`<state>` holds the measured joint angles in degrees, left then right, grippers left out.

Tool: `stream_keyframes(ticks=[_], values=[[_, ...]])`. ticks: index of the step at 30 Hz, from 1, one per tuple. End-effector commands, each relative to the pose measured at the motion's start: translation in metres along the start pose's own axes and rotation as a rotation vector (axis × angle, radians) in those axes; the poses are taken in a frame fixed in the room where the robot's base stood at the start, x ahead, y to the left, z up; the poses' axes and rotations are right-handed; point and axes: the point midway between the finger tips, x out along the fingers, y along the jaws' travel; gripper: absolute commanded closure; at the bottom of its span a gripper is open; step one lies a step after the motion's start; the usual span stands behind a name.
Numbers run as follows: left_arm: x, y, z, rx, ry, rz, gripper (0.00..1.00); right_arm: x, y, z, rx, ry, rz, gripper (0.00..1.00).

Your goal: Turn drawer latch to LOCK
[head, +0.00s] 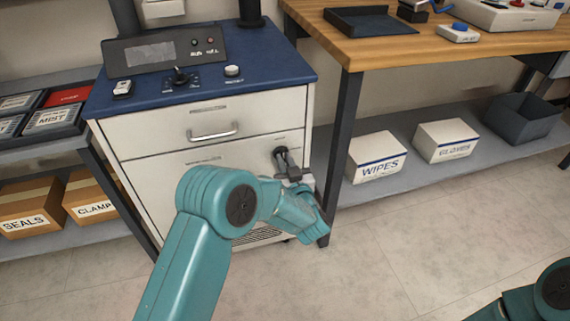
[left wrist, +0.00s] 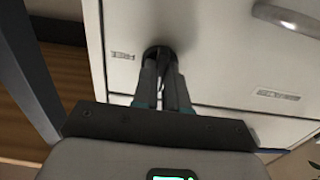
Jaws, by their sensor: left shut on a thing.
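The drawer latch (head: 280,152) is a small dark knob on the right side of the white cabinet front, below the upper drawer. My left gripper (head: 287,165) reaches it from the front and is shut on it. In the left wrist view the fingers (left wrist: 163,80) close on the dark latch (left wrist: 158,52), which they mostly cover. Small labels sit around the latch, too small to read, so its turned position cannot be told. The upper drawer (head: 205,122) with its bar handle (head: 213,132) looks closed. My right gripper is not in view.
The cabinet's blue top (head: 265,65) carries a dark control panel (head: 165,50) and knobs. A wooden bench (head: 440,45) stands on the right, its dark leg (head: 344,125) close to the latch. Boxes of wipes (head: 376,158) and gloves (head: 446,140) sit on its lower shelf. The floor in front is clear.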

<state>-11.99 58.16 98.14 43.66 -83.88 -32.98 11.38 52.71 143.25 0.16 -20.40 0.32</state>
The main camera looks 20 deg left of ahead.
Motion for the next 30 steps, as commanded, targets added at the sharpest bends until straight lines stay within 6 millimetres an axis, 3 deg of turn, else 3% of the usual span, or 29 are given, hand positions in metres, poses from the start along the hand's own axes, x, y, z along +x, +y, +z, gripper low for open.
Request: stream_keyframes(ticks=[13, 15, 16, 26, 30], values=[[0.0, 0.001, -0.001, -0.014, 0.002, 0.001, 1.0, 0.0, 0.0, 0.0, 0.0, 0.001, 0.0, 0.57], [0.0, 0.001, -0.001, -0.014, 0.002, 0.001, 0.71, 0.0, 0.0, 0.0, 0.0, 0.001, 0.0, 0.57], [0.0, 0.001, -0.001, -0.013, 0.002, 0.001, 0.62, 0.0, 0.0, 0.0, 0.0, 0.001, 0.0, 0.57], [-0.002, 0.0, -0.001, -0.011, 0.0, 0.001, 0.62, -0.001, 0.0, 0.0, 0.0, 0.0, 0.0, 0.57], [-0.02, 0.002, -0.003, -0.008, -0.001, 0.004, 0.62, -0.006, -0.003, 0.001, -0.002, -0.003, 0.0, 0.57]])
